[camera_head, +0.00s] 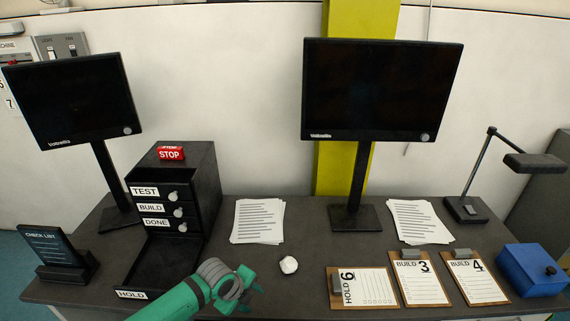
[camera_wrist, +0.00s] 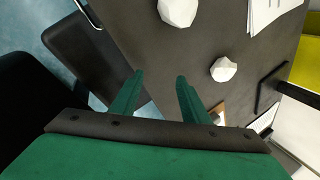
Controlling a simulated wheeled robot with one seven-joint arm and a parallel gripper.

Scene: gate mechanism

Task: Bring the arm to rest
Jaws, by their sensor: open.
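My gripper (camera_head: 250,285) is on a green arm at the lower middle of the head view, just right of the open HOLD drawer (camera_head: 158,268). In the wrist view my gripper (camera_wrist: 156,80) has its two green fingers apart, with nothing held between them. A white crumpled ball (camera_head: 288,265) lies on the dark desk (camera_head: 330,240), right of the gripper and apart from it. The wrist view shows two white balls, one at the top edge (camera_wrist: 178,10) and one to the right (camera_wrist: 223,69). Only one ball shows in the head view.
The black drawer unit (camera_head: 205,185) carries a red STOP block (camera_head: 171,153). Two monitors (camera_head: 380,90) stand behind. Papers (camera_head: 258,221), clipboards (camera_head: 422,277), a lamp (camera_head: 465,208) and a blue box (camera_head: 532,270) occupy the desk. A checklist stand (camera_head: 55,255) is at left.

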